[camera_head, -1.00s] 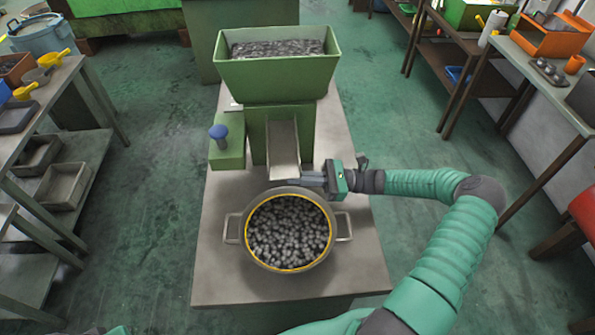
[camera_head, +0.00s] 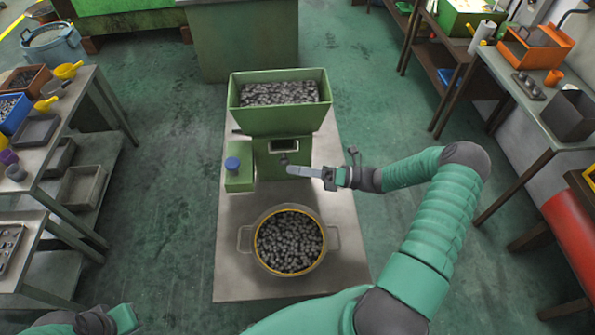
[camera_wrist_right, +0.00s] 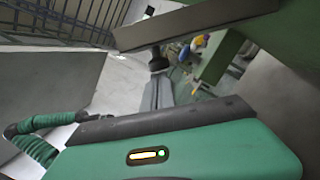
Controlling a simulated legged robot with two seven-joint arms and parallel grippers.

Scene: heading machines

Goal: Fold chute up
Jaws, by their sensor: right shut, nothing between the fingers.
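The green machine (camera_head: 268,163) stands on a metal table with a hopper on top. At its front is a grey-edged piece with a dark middle, where the chute (camera_head: 291,150) sits; it no longer slopes down toward the pot, and its exact angle is unclear. My right gripper (camera_head: 294,170) is shut and empty just below and in front of it, pointing left. In the right wrist view a flat grey plate (camera_wrist_right: 195,24), perhaps the chute, lies above the fingers (camera_wrist_right: 158,92). My left gripper (camera_head: 122,318) shows only its green body at the lower left.
A two-handled pot (camera_head: 260,262) with a yellow rim, full of dark pieces, stands in front of the machine. A blue knob (camera_head: 232,164) tops the green box at left. The hopper (camera_head: 280,122) holds similar pieces. Shelves flank both sides; bare tabletop surrounds the pot.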

